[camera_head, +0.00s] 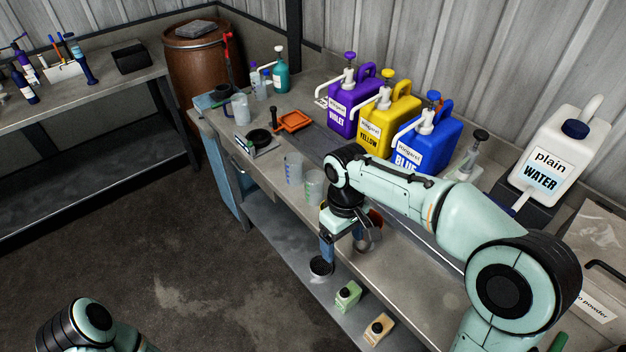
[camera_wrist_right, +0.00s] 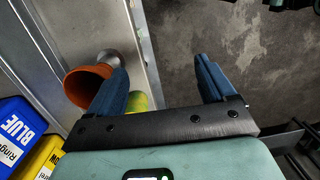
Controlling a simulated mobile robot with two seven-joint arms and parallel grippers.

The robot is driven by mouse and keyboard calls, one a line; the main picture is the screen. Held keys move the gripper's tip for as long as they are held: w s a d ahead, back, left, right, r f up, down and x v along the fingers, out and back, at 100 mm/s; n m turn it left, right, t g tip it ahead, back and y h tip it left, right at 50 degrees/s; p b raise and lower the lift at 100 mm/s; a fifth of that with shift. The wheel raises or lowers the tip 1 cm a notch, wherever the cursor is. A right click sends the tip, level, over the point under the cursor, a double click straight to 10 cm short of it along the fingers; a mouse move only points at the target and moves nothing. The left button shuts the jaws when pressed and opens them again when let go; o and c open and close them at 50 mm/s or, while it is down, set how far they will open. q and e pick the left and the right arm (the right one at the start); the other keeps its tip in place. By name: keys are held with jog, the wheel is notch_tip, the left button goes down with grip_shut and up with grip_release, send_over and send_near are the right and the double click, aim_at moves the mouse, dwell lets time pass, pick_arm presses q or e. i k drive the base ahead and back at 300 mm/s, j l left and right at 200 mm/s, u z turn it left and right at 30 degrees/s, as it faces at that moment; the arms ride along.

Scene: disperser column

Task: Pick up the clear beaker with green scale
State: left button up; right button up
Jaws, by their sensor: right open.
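The clear beaker with green scale (camera_head: 314,186) stands upright near the front edge of the workbench (camera_head: 268,182). A similar clear beaker with a bluish scale (camera_head: 293,168) stands just left of it. My right gripper (camera_head: 342,242) points down at the bench's front edge, to the right of the green-scale beaker and apart from it. Its two blue fingers are spread wide with nothing between them in the right wrist view (camera_wrist_right: 166,80). A yellow-green thing there, partly behind one finger, cannot be identified. My left arm shows only at the bottom left; its gripper is out of view.
An orange-mouthed vessel (camera_wrist_right: 88,85) is close beside one right finger. Violet (camera_head: 341,120), yellow (camera_head: 376,140) and blue (camera_head: 437,153) jugs line the bench's back. An orange tray (camera_head: 295,121) lies farther left. Small containers (camera_head: 348,295) stand on the lower shelf.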

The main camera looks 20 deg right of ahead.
aim_at(314, 179)
jog(key=i, duration=0.85)
